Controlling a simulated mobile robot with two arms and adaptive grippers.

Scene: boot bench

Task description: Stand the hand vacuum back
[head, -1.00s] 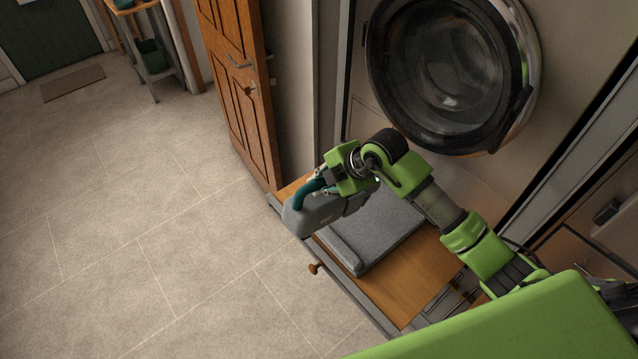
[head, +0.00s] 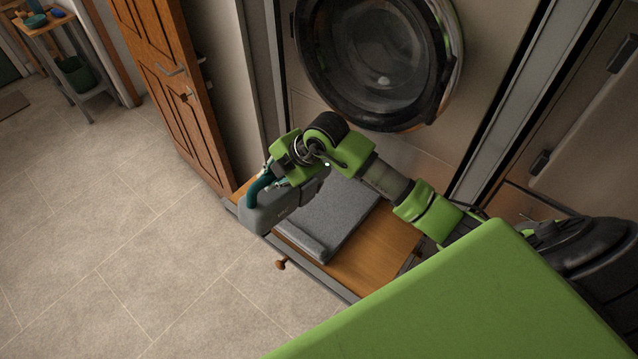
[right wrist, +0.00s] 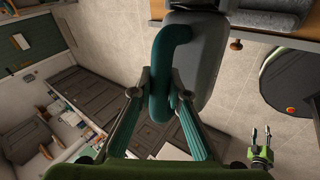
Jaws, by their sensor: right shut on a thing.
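My right gripper (head: 270,178) is shut on the teal handle of the grey hand vacuum (head: 268,213). The vacuum is tilted, in front of the left end of a low wooden bench (head: 378,255). In the right wrist view, the fingers (right wrist: 160,98) close on the curved handle, and the vacuum's grey body (right wrist: 207,55) extends up out of the picture. Its far end is hidden there. My left gripper (right wrist: 261,136) shows small at lower right of the right wrist view, empty with its fingers apart. It is outside the head view.
A grey cushion (head: 335,215) lies on the bench behind the vacuum. A wooden knob (head: 281,265) juts from the bench front. The tiled floor (head: 130,230) in front is clear.

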